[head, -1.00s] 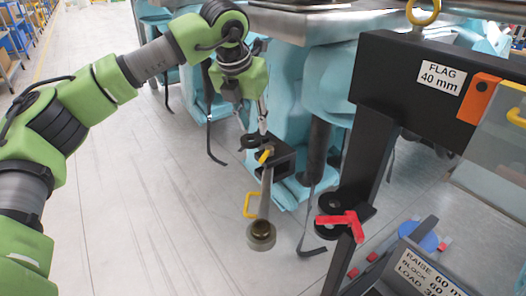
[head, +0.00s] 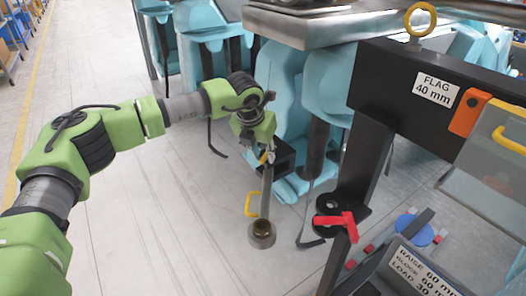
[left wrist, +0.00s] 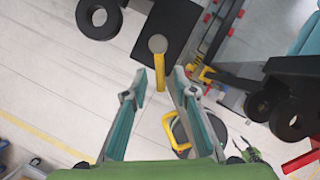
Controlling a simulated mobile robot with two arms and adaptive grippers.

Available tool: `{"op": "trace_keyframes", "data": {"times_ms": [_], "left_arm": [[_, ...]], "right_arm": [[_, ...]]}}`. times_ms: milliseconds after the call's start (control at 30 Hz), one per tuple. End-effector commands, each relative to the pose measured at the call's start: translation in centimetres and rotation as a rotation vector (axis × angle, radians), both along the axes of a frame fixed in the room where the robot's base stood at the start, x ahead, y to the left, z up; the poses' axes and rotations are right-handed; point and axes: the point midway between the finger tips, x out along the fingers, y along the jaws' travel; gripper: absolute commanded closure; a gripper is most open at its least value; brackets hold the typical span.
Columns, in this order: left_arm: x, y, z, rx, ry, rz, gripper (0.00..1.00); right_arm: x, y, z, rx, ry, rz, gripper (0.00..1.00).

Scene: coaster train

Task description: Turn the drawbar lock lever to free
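The yellow lever (head: 264,158) sits on the black block (head: 284,160) at the rear of the grey drawbar (head: 266,192). I take it as the drawbar lock lever. In the left wrist view the lever (left wrist: 159,71) extends from a round grey pivot (left wrist: 158,43) toward me. My left gripper (head: 265,148) is just above the lever in the head view, partly covering it. In the left wrist view the left gripper (left wrist: 159,78) is open, with the lever's end between its fingertips. No contact shows on either finger. My right gripper is in neither current view.
A yellow handle (head: 251,204) and a ring end (head: 262,234) are on the drawbar. A red lever (head: 338,221) and the dark frame labelled FLAG 40 mm (head: 375,88) stand to the right. Teal-covered machines are behind. The floor (head: 165,215) left of the drawbar is clear.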

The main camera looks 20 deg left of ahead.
Motion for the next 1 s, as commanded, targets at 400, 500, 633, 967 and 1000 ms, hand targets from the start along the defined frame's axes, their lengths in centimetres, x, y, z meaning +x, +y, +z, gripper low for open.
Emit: {"op": "trace_keyframes", "data": {"times_ms": [400,500,633,967,1000], "left_arm": [[0.0,0.0,0.0,0.000,0.000,0.000,1.00],[0.0,-0.1,-0.1,0.000,0.000,0.007,1.00],[0.0,-0.3,-0.3,0.000,-0.001,0.038,1.00],[0.0,-1.6,-0.7,-0.002,-0.003,0.248,1.00],[0.0,-1.7,-0.7,-0.001,-0.003,0.282,1.00]], "right_arm": [[0.0,-0.1,0.0,-0.001,0.000,0.000,0.60],[0.0,-0.1,-0.3,-0.001,0.000,-0.001,0.60],[0.0,-0.1,-1.3,-0.001,0.000,-0.001,0.60],[0.1,0.0,-6.1,0.000,-0.001,-0.002,0.60],[0.1,0.1,-6.7,0.000,-0.001,-0.002,0.60]]}}
